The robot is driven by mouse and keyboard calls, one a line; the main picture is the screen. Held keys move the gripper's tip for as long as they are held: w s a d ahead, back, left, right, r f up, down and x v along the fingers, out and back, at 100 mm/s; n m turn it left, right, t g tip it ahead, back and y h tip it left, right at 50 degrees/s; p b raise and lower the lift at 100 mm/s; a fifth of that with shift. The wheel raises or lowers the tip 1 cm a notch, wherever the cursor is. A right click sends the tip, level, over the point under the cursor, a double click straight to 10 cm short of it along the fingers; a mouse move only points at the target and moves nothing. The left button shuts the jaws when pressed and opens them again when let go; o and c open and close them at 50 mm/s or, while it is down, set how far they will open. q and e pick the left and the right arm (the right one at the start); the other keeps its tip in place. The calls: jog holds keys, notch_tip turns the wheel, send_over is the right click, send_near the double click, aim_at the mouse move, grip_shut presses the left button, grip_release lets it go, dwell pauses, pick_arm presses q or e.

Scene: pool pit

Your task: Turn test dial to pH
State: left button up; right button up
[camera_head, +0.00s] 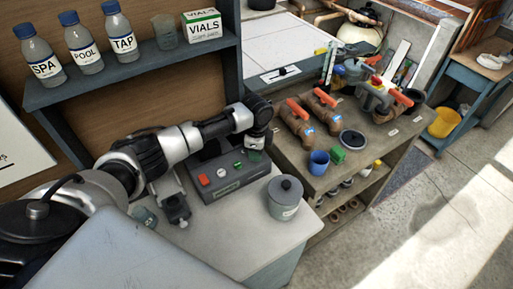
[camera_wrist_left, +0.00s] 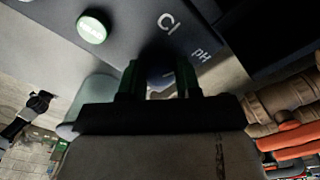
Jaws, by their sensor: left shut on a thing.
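The tester (camera_head: 228,186) is a dark grey box on the light bench, with a red button, a white one and a green button on its face. My left gripper (camera_head: 255,150) points down at the tester's far right end. In the left wrist view the gripper (camera_wrist_left: 158,80) has its two dark green fingers shut on the dial (camera_wrist_left: 160,68), which is dark and mostly hidden between them. The labels "Cl" (camera_wrist_left: 168,22) and "pH" (camera_wrist_left: 201,55) show on the panel beyond the fingers. I cannot tell which label the dial points to. My right gripper is not in view.
A grey lidded pot (camera_head: 284,200) stands right of the tester. A shelf (camera_head: 130,75) above holds SPA, POOL and TAP bottles, a beaker and a VIALS box. A lower bench at right holds brown valves with orange handles (camera_head: 298,108), a blue cup (camera_head: 319,162) and a green block.

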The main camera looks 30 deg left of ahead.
pick_arm(q)
jog(key=shift+w+r+m, duration=0.15)
jog(key=shift+m, duration=1.75)
jog(key=o, duration=0.9)
notch_tip(320, 180, up, 11)
jog(key=shift+f+b, duration=0.15)
jog(key=shift+b, duration=1)
jog(key=shift+f, duration=0.1)
